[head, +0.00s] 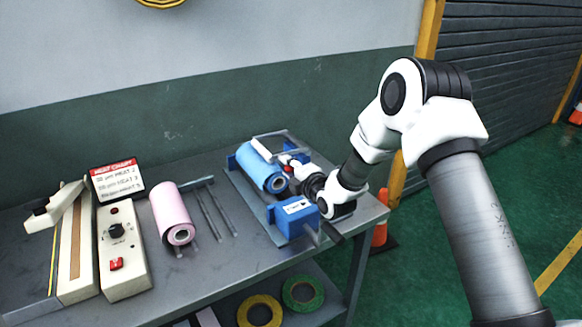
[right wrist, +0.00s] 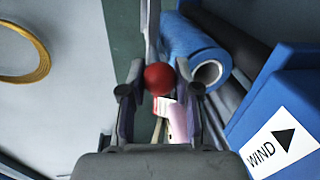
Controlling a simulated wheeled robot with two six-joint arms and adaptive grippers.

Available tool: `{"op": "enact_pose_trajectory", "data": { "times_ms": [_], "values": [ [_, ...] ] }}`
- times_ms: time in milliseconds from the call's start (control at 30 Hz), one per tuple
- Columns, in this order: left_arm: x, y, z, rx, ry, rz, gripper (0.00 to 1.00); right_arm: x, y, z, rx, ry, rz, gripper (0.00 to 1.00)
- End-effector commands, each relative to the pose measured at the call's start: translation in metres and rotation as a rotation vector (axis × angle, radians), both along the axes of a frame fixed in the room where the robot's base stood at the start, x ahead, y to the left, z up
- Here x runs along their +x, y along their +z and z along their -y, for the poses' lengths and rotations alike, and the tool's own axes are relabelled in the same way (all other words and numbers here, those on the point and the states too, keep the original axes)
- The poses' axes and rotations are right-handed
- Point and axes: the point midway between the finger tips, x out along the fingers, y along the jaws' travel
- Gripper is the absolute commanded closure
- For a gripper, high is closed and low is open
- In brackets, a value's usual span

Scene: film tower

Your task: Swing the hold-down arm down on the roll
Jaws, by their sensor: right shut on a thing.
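A blue film roll (head: 262,166) lies in a winding stand at the right part of the bench; its open core end shows in the right wrist view (right wrist: 185,48). A grey bar frame (head: 270,134), seemingly the hold-down arm, stands over the roll's far side. Its red ball knob (right wrist: 159,79) is between the fingers of my right gripper (right wrist: 158,88), which is shut on it. In the head view my right gripper (head: 300,177) is just right of the roll. Whether the arm touches the roll is hard to tell. My left gripper is out of view.
A blue box marked WIND (right wrist: 285,120) stands close beside my right gripper, on the near side in the head view (head: 294,216). A pink roll (head: 170,212), a white control box (head: 122,250) and a sealer (head: 75,240) are to the left. An orange cone (head: 381,220) stands beyond the bench.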

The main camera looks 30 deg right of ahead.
Motion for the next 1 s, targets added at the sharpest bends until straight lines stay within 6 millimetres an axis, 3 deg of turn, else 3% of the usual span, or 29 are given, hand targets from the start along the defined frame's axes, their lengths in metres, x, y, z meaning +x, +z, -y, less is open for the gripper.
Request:
{"op": "enact_pose_trajectory", "data": {
  "times_ms": [533, 567, 600, 1000],
  "values": [
    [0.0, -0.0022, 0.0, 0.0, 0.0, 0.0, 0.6, 0.0015, 0.0, 0.0006, -0.028, -0.003, 0.01, 1.0],
    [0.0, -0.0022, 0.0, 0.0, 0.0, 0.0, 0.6, 0.0015, 0.0, 0.0006, -0.028, -0.003, 0.01, 0.58],
    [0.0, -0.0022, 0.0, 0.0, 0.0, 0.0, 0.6, 0.0014, -0.0001, 0.0006, -0.028, -0.003, 0.009, 0.44],
    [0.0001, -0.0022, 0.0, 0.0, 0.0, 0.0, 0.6, -0.0073, -0.0008, 0.0012, -0.025, -0.003, 0.003, 0.43]
  ]
}}
